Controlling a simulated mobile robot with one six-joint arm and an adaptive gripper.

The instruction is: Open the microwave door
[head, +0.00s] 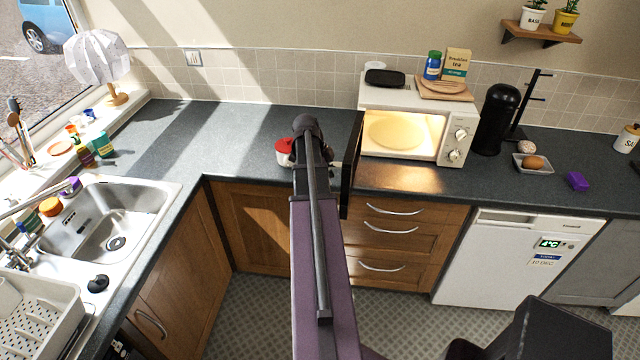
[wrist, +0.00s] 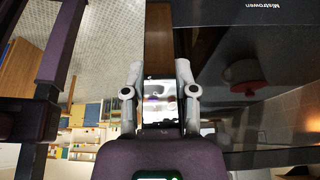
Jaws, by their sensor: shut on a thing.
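The white microwave (head: 402,101) stands on the back counter with its lit interior and round turntable (head: 394,133) exposed. Its dark door (head: 352,165) is swung wide open at the left side and shows nearly edge-on. In the wrist view the door's dark glossy panel (wrist: 265,55) fills the right side, with a red and white reflection in it. My gripper (wrist: 160,82) is shut on the shiny door handle (wrist: 160,102), which lies between its two fingers. In the head view my arm hides most of the grip.
A red and white pot (head: 283,151) stands on the counter just left of my arm. A black canister (head: 497,118) is right of the microwave. A board (head: 446,93) with a jar and a tea box lies on top. The counter (head: 225,135) farther left is clear.

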